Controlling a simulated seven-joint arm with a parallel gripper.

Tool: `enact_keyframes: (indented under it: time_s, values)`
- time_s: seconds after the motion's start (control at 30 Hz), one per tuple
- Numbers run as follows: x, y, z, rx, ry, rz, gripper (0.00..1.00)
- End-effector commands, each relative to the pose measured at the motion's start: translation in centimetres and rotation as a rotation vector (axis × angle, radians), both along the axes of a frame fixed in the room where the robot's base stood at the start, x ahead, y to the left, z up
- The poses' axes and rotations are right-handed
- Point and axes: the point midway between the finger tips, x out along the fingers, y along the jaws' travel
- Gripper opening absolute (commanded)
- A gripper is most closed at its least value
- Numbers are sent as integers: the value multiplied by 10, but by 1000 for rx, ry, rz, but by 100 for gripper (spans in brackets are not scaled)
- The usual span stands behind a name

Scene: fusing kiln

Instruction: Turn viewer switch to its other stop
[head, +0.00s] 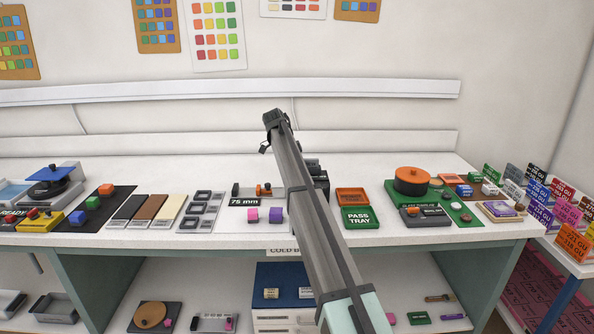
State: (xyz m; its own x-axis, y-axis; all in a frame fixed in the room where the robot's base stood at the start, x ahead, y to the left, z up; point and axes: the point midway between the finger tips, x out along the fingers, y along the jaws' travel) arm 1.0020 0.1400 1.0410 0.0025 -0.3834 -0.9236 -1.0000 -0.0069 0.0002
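I cannot clearly pick out the viewer switch. A low dark grey unit (436,217) with an orange knob (412,210) and a small label stands on the green mat at the right; its label is too small to read. A dark boxy thing (321,186) stands partly hidden behind my arm, near the bench middle. My arm crosses the picture from bottom right up to the middle. Small dark parts at its far end, perhaps my gripper (265,148), appear above the back of the bench. Its fingers are too small to read, and I see nothing held there.
A green pass tray (360,218) and an orange tray (352,196) lie right of my arm. An orange-lidded pot (412,180) stands on the green mat (466,221). The bench's back strip is clear.

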Motion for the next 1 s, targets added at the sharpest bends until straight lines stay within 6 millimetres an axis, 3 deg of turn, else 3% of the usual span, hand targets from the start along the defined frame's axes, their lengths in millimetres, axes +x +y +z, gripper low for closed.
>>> enact_keyframes:
  time_s: [0.53, 0.57, 0.8, 1.0]
  values:
    - [0, 1, 0, 3, 0, -24, 0]
    - [0, 1, 0, 3, 0, -24, 18]
    - [0, 0, 0, 2, 0, -23, 41]
    - [0, 0, 0, 1, -1, -22, 42]
